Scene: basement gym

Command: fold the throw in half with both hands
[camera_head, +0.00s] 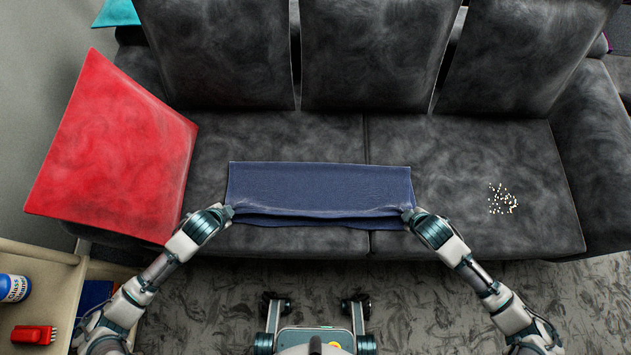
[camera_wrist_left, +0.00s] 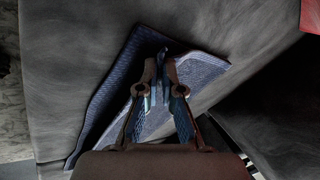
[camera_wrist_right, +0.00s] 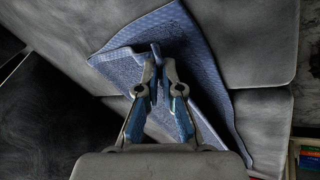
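The blue throw (camera_head: 318,182) lies on the front of the grey sofa seat, with a raised ridge along its near part and a strip of cloth below the ridge. My left gripper (camera_head: 231,212) is at its near left corner. In the left wrist view the left gripper's fingers (camera_wrist_left: 162,62) are closed on a fold of the throw (camera_wrist_left: 203,72). My right gripper (camera_head: 409,214) is at the near right corner. In the right wrist view its fingers (camera_wrist_right: 157,58) pinch a fold of the throw (camera_wrist_right: 185,35).
A red cushion (camera_head: 115,150) stands at the left of the sofa seat (camera_head: 475,160). Small white bits (camera_head: 502,199) lie on the right seat. A low shelf (camera_head: 45,285) at the lower left holds a blue bottle (camera_head: 14,288) and a red brush (camera_head: 33,334). The backrests stand behind.

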